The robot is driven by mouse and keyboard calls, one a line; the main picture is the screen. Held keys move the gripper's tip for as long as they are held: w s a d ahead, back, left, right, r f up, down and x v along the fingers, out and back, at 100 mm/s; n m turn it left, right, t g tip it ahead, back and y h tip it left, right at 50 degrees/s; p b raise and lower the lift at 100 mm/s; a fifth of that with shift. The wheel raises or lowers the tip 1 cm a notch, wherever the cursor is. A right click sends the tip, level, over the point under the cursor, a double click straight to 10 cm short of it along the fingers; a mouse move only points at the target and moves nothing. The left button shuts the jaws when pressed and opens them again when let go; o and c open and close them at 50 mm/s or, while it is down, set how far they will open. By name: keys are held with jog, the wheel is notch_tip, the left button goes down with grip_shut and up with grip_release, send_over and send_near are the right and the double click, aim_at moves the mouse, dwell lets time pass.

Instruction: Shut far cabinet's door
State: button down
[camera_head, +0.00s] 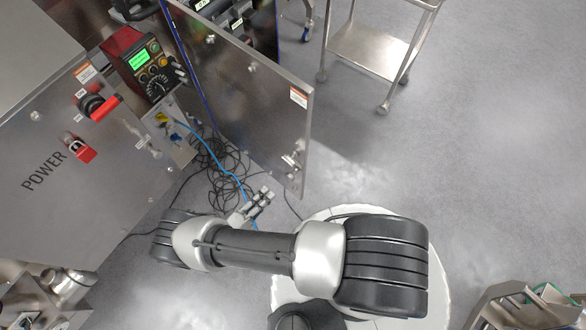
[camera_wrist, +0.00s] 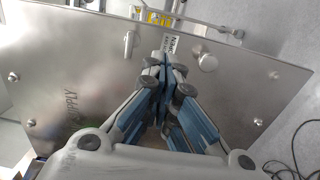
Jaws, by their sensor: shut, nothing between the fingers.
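The far cabinet (camera_head: 222,18) is at the top of the head view, with dark equipment inside. Its flat metal door (camera_head: 235,80) stands open, swung out toward me, with a latch and a label near its free edge. My gripper (camera_head: 264,193) is just below the door's lower edge in the head view, and whether it touches is unclear. In the wrist view my gripper (camera_wrist: 165,65) is shut and empty, its fingers in front of a metal panel (camera_wrist: 75,85) with a handle, a knob and partly readable "SUPPLY" lettering.
A near cabinet (camera_head: 60,200) marked "POWER", with red switches, stands at left. A red device (camera_head: 140,62) with a green screen is beside it. Loose cables (camera_head: 222,165) lie on the floor.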

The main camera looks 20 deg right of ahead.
aim_at(298, 162)
jog(key=x, duration=1.3)
jog(key=shift+b, duration=0.4)
jog(key=shift+d, duration=0.1)
